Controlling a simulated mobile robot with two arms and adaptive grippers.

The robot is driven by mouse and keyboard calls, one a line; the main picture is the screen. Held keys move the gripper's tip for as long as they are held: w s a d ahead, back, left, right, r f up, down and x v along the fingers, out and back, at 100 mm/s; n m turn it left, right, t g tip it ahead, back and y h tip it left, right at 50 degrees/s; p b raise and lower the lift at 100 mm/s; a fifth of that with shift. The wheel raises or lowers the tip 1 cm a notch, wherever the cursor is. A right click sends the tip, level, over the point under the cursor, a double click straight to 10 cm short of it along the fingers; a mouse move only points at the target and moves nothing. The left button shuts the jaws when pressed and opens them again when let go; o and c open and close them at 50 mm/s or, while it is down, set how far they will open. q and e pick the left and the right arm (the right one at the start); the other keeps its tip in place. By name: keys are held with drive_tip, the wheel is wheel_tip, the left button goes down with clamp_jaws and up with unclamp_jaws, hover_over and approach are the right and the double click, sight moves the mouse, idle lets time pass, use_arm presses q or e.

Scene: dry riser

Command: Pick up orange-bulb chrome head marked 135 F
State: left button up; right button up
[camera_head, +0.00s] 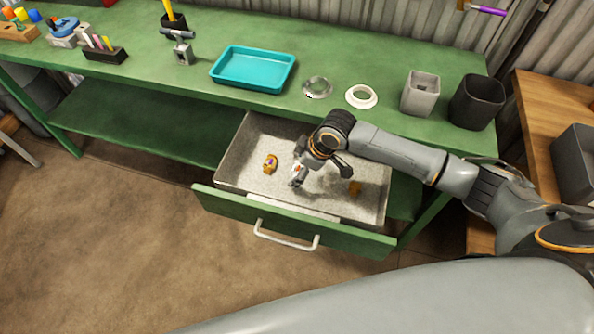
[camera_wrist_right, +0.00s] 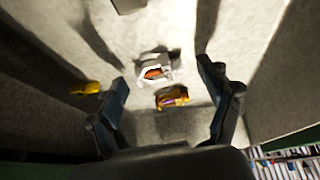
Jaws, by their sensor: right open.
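The chrome head with an orange bulb (camera_wrist_right: 153,71) lies on the drawer floor in the right wrist view, ahead of and between my right fingers. Its marking is too small to read. In the head view my right gripper and wrist largely hide it. My right gripper (camera_head: 299,179) is open and empty, pointing down into the drawer; its two fingers also show in the right wrist view (camera_wrist_right: 163,78). A brass head with a purple bulb (camera_wrist_right: 172,97) lies close beside the chrome one; it shows in the head view (camera_head: 270,163). My left gripper is not in view.
The open drawer (camera_head: 230,178) has walls around the heads and a front handle (camera_head: 286,238). Another brass head (camera_head: 355,187) lies at its right. On the green bench (camera_head: 330,60) stand a teal tray (camera_head: 253,84), a white ring (camera_head: 361,97) and two bins (camera_head: 421,93).

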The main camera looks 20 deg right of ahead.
drive_tip(key=c, duration=1.4)
drive_tip(key=shift+r, duration=0.1)
